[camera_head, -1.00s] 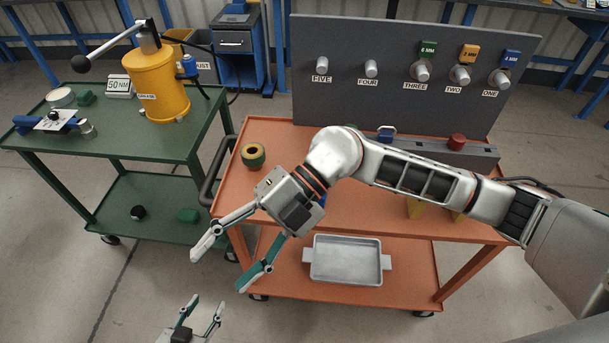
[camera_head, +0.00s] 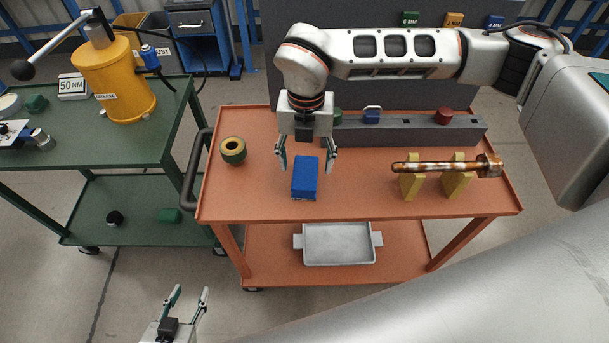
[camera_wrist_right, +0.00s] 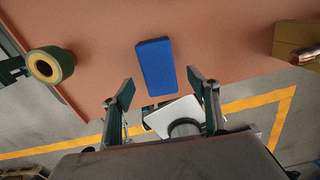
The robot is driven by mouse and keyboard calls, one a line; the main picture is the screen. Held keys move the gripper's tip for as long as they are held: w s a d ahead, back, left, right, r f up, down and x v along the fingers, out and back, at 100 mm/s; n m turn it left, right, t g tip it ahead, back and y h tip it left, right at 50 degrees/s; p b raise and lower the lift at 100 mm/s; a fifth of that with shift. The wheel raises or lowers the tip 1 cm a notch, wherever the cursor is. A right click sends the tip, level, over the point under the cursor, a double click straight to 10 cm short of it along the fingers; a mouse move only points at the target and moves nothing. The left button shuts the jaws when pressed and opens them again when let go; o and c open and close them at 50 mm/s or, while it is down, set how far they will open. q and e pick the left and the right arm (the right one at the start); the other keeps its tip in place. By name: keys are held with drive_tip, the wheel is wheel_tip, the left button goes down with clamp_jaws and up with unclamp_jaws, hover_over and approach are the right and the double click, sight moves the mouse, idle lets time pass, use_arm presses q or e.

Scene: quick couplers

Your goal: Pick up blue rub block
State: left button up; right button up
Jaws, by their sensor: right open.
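The blue rub block (camera_head: 305,180) lies on the orange cart top, left of the middle. It also shows in the right wrist view (camera_wrist_right: 155,66), ahead of the fingers and roughly centred between them. My right gripper (camera_head: 307,166) is open and empty, pointing down above the block with one finger to each side of it in the head view. In the right wrist view its fingers (camera_wrist_right: 160,88) are wide apart, and the block's near end lies close to the line between them. My left gripper (camera_head: 189,297) is open and empty, low at the bottom, away from the cart.
A green and yellow ring (camera_head: 233,151) stands left of the block. A rusty bolt (camera_head: 440,167) rests on yellow supports to the right. A grey rail (camera_head: 410,132) with coloured pieces runs along the back. A metal tray (camera_head: 339,244) is on the lower shelf.

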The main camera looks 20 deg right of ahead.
sight(305, 171)
drive_tip(key=shift+w+f, duration=0.15)
drive_tip(key=shift+f, duration=1.05)
drive_tip(key=shift+w+f, duration=0.1)
drive_tip(key=shift+f, duration=1.05)
drive_tip(key=c, duration=1.3)
drive_tip(key=shift+r, duration=0.15)
wheel_tip(305, 171, up, 20)
drive_tip(key=shift+f, duration=0.1)
drive_tip(key=o, duration=0.4)
drive_tip(key=shift+c, duration=0.8)
